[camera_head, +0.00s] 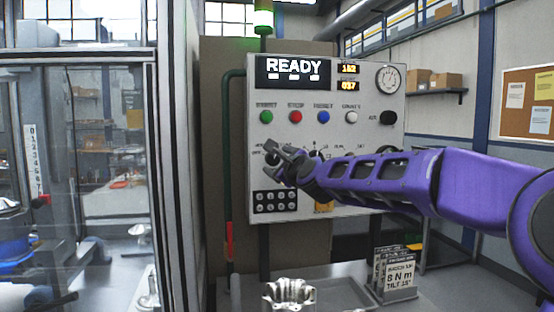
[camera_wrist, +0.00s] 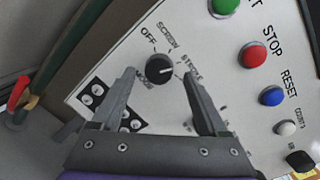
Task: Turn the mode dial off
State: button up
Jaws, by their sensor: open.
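The mode dial (camera_wrist: 159,69) is a round black knob on a pale control panel (camera_head: 350,100). In the wrist view its label OFF is at upper left, and more position labels run round to its right. A light pointer mark on the knob points right, away from OFF. My gripper (camera_wrist: 160,77) is open, with one finger on each side of the dial in the picture. I cannot tell whether the fingers touch it. In the head view my gripper (camera_head: 283,157) is at the panel's lower left and partly covers the dial.
Green (camera_head: 266,117), red (camera_head: 296,117) and blue (camera_head: 323,116) buttons sit above the dials. A second black dial (camera_wrist: 207,122) is partly behind my right finger. The display (camera_head: 293,70) reads READY. Metal parts and a sign stand on the bench.

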jog(key=shift+w+a, duration=0.2)
jog(key=shift+w, duration=0.15)
jog(key=shift+c, duration=0.4)
grip_shut()
